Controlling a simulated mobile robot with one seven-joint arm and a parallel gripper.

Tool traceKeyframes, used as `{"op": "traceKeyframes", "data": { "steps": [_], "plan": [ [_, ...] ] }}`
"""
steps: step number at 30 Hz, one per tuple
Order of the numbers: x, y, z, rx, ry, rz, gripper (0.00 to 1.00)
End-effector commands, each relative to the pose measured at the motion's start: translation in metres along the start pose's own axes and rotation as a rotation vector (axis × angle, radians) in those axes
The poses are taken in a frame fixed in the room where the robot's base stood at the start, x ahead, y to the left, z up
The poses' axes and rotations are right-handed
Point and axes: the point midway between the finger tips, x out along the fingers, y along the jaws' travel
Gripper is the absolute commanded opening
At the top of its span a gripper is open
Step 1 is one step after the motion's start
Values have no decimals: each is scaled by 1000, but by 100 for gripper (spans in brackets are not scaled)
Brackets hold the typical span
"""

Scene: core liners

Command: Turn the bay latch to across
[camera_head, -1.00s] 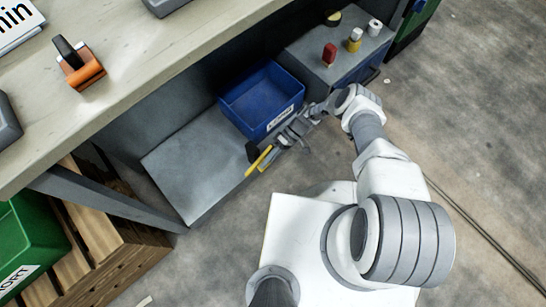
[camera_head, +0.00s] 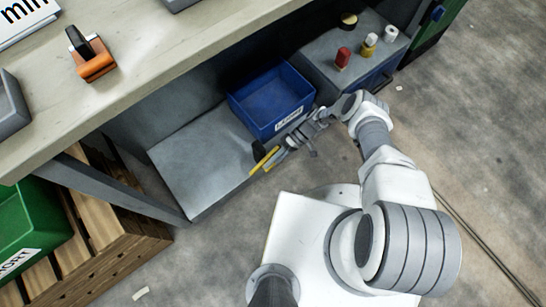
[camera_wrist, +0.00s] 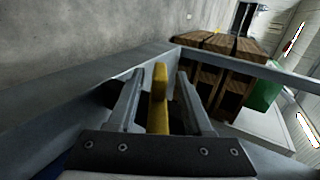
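My gripper (camera_head: 277,151) is at the latch's right end. In the wrist view the yellow latch (camera_wrist: 158,98) stands between the two fingers of my gripper (camera_wrist: 158,102). A gap shows on each side of it, so the gripper looks open around the latch. The latch's mounting and lower end are hidden by my gripper.
The blue bin (camera_head: 245,104) stands on the grey shelf (camera_head: 195,165) just behind my gripper. A grey cabinet (camera_head: 318,58) with small coloured items is to its right. The workbench (camera_head: 130,60) overhangs the shelf. A wooden pallet stack (camera_head: 110,240) stands at lower left.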

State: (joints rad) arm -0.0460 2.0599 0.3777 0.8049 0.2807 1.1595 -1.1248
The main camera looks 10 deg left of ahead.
Motion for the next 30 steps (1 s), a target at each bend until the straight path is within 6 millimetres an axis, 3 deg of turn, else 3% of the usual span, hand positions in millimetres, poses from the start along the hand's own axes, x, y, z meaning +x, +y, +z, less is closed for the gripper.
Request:
{"op": "traceKeyframes", "data": {
  "steps": [7,11,24,30],
  "plan": [
    [-2,0,0,0,2,1,50],
    [-16,0,-1,0,4,1,50],
    [-119,1,-1,0,4,4,50],
    [-156,1,0,0,2,2,50]
  ]
}}
